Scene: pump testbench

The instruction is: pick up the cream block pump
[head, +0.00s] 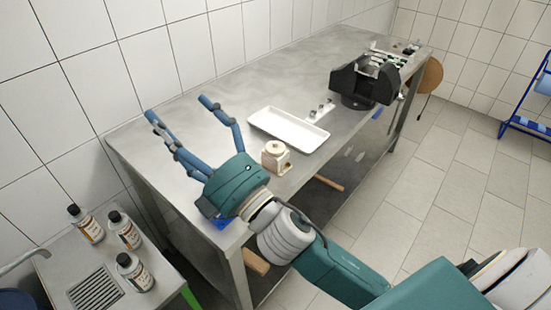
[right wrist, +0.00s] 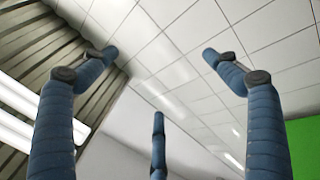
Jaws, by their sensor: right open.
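The cream block pump (head: 275,157) stands upright near the front edge of the steel table, in front of the white tray. It has a blocky body and a round top. My right gripper (head: 188,122) is open and empty over the left part of the table, left of the pump and apart from it. Its blue fingers point away from the pump, up and to the left. In the right wrist view the spread fingers (right wrist: 158,70) show only walls and ceiling behind them; the pump is not seen there. My left gripper is not in view.
The white tray (head: 289,129) lies behind the pump, with small metal parts (head: 320,110) beside it. A black vise-like fixture (head: 363,82) stands further right. Several bottles (head: 126,231) stand on a lower sink counter at left. The table's back left is clear.

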